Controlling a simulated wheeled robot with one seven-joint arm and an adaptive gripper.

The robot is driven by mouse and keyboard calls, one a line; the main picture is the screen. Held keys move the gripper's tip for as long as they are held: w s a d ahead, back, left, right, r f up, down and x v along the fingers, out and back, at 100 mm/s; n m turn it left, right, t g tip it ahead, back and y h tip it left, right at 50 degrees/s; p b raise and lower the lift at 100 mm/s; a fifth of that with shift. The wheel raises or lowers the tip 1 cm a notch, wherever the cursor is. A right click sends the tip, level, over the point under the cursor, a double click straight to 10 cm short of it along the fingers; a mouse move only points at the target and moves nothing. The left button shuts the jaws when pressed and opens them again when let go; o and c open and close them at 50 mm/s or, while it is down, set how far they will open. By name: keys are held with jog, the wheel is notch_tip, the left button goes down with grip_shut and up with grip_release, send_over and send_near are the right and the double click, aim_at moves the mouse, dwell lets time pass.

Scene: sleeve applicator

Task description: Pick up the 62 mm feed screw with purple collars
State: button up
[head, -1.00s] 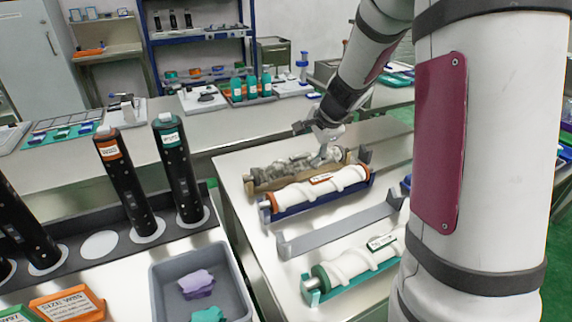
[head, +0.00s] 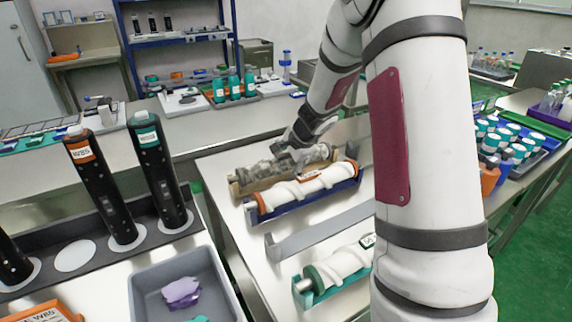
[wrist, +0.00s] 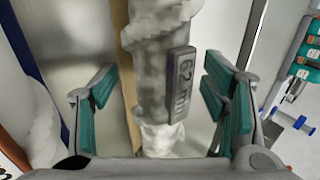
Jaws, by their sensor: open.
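The 62 mm feed screw (wrist: 155,60) is mottled grey-white and carries a raised grey tag reading "62 mm" (wrist: 182,84). No purple collar shows; its ends are cut off in the wrist view. In the head view the grey screw (head: 262,173) lies in a tan cradle (head: 238,188), the farthest in the row, partly hidden by my arm. My gripper (wrist: 160,88) is open, with teal-padded fingers on either side of the screw and gaps between pads and screw. In the head view my gripper (head: 290,155) is low over the screw.
A white screw with orange collars (head: 310,187) lies in a blue cradle close in front. Nearer are an empty grey cradle (head: 320,236) and a white screw with a green collar (head: 340,266). Black cylinders (head: 100,190) stand left, beside a grey bin (head: 215,268).

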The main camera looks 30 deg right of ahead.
jog(key=shift+r, duration=0.1)
grip_shut()
